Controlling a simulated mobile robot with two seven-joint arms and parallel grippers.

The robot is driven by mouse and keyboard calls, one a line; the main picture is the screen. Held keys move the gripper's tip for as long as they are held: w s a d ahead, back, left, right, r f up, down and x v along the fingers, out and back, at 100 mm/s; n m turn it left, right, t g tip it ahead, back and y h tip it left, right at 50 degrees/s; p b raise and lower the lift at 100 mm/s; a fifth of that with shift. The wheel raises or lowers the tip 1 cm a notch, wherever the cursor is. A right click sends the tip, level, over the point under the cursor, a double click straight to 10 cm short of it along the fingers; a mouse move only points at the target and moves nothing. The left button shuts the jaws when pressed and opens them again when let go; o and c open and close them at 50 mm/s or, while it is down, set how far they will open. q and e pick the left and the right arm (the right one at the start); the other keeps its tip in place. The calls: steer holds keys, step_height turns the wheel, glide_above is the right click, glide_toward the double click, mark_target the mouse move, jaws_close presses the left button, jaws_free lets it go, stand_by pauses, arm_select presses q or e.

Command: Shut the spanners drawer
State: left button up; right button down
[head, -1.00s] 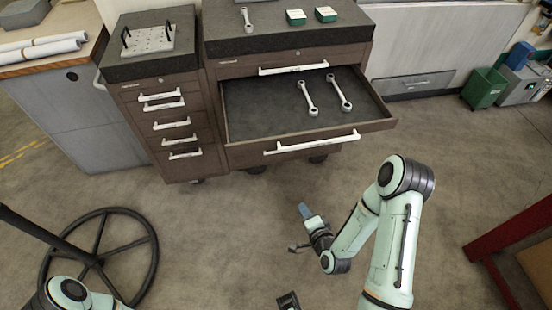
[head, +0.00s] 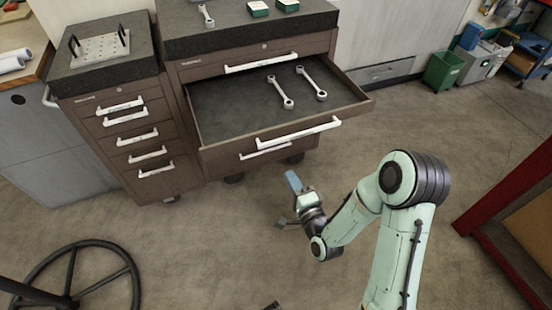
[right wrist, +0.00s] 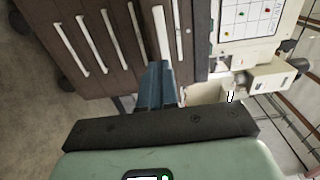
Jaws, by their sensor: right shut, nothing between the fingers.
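The spanners drawer (head: 225,115) of the right-hand brown cabinet stands pulled well out, with a white bar handle (head: 300,133) on its front. Two spanners, a left one (head: 281,92) and a right one (head: 313,85), lie on its dark floor. My right gripper (head: 293,182) is in front of the drawer and lower in the head view, apart from its handle. Its blue fingers (right wrist: 156,88) are shut and empty; in the right wrist view they point towards a brown drawer front with white handles. My left gripper does not clearly show.
The drawer above, with its own handle (head: 262,62), is shut. A narrower cabinet (head: 130,130) with shut drawers stands at left. A spoked wheel (head: 75,275) is at lower left, a red frame (head: 505,200) at right. Open floor lies around my right arm.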

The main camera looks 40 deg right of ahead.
mark_target(273, 145)
steer(key=b+x, duration=0.2)
steer(key=x, duration=0.8)
steer(key=shift+w+d+b, duration=0.15)
steer(key=shift+w+b, duration=0.2)
steer(key=shift+w+d, duration=0.1)
steer(key=shift+w, duration=0.4)
arm_select(q)
steer(key=shift+t, duration=0.6)
steer(key=w+f, duration=0.1)
steer(key=f, duration=0.1)
steer(key=w+a+f, duration=0.1)
steer(key=w+f, duration=0.1)
steer(key=shift+w+a, duration=0.2)
